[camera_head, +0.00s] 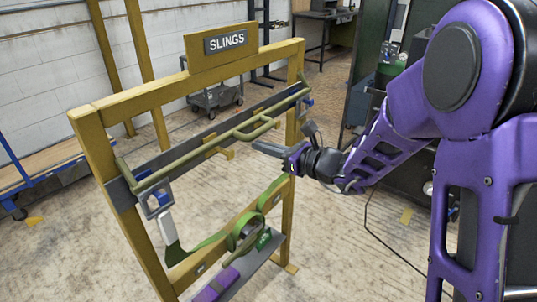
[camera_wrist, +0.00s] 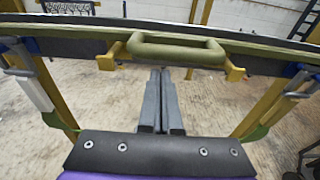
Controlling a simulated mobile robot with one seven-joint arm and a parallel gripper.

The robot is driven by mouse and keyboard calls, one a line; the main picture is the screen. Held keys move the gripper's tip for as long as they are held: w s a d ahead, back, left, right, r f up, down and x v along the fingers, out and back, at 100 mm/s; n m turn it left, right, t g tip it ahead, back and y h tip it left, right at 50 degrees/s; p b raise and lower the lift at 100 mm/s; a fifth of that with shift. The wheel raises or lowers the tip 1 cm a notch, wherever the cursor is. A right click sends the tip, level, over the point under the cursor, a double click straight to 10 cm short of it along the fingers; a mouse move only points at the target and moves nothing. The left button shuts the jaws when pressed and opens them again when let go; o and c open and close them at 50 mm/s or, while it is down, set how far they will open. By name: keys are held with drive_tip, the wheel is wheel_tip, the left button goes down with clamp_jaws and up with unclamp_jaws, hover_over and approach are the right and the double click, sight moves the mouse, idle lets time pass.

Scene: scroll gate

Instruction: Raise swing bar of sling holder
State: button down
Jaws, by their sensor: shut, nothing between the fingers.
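The sling holder is a yellow wooden frame (camera_head: 92,143) with a "SLINGS" sign (camera_head: 226,41) on top. Its olive-green swing bar (camera_head: 205,144) runs across the upper part of the frame, with a raised handle loop in the middle. In the wrist view the handle loop (camera_wrist: 177,48) is in front of and above my gripper (camera_wrist: 159,75). The grey fingers are together and empty, pointing toward the frame below the loop, and appear apart from it. In the head view my gripper (camera_head: 270,150) is right of the bar's handle, at the frame's front side.
Green slings (camera_head: 270,194) and a purple sling (camera_head: 217,284) hang or lie on the lower part of the frame. Yellow hooks (camera_wrist: 235,73) sit under the bar. A grey cart (camera_head: 216,98) stands behind. The floor to the right of the frame is mostly clear.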

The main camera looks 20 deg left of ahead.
drive_tip(key=shift+r, duration=0.45)
drive_tip(key=shift+d+r, duration=0.1)
drive_tip(key=shift+d+r, duration=0.15)
drive_tip(key=shift+r, duration=0.1)
drive_tip(key=shift+s+r, duration=0.1)
drive_tip(key=shift+r, duration=0.1)
